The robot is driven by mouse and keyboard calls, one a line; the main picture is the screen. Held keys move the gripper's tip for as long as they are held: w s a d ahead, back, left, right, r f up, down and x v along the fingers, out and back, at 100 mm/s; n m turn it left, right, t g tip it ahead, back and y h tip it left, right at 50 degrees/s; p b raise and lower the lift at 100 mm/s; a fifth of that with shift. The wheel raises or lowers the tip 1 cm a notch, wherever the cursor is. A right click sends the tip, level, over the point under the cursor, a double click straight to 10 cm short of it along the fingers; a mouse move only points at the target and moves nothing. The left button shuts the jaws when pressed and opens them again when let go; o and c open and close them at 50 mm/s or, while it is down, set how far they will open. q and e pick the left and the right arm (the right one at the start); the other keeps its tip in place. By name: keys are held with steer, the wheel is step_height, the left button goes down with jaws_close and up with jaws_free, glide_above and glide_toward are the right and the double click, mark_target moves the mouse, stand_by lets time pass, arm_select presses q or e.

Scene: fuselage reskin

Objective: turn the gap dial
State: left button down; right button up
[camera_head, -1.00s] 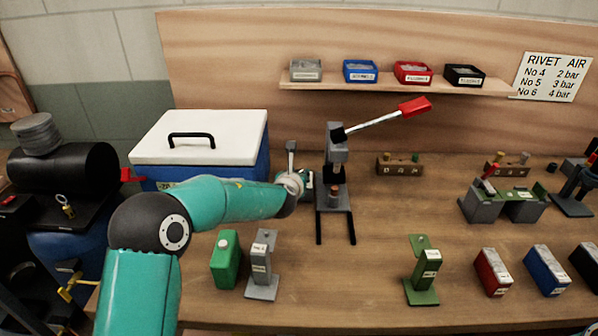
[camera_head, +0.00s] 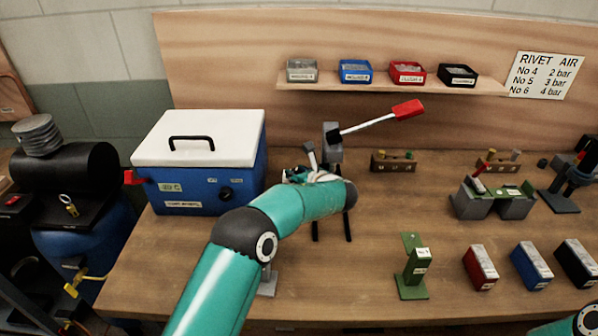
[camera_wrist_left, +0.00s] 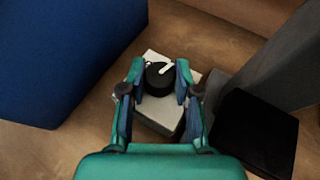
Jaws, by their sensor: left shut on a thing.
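The gap dial (camera_wrist_left: 158,82) is a round black knob with a white pointer, seen in the left wrist view. It sits on top of a light grey block (camera_wrist_left: 150,112). My left gripper (camera_wrist_left: 160,78) has one finger on each side of the knob and is shut on it. In the head view my left forearm hides the dial and most of the gripper, beside the lever press (camera_head: 333,150). The pointer leans up toward the right in the wrist view. My right gripper is not in view.
A blue box with a white lid (camera_head: 200,140) stands left of the gripper. The press with its red-tipped lever (camera_head: 408,109) rises close behind my arm. A green stand (camera_head: 412,268) and several coloured boxes stand farther right. The bench between is clear.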

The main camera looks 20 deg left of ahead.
arm_select(q)
steer(key=shift+d+r, duration=0.1)
steer(key=shift+d, duration=0.05)
steer(key=c, duration=0.8)
jaws_free()
steer(key=shift+w, duration=0.1)
steer(key=shift+v, duration=3.95)
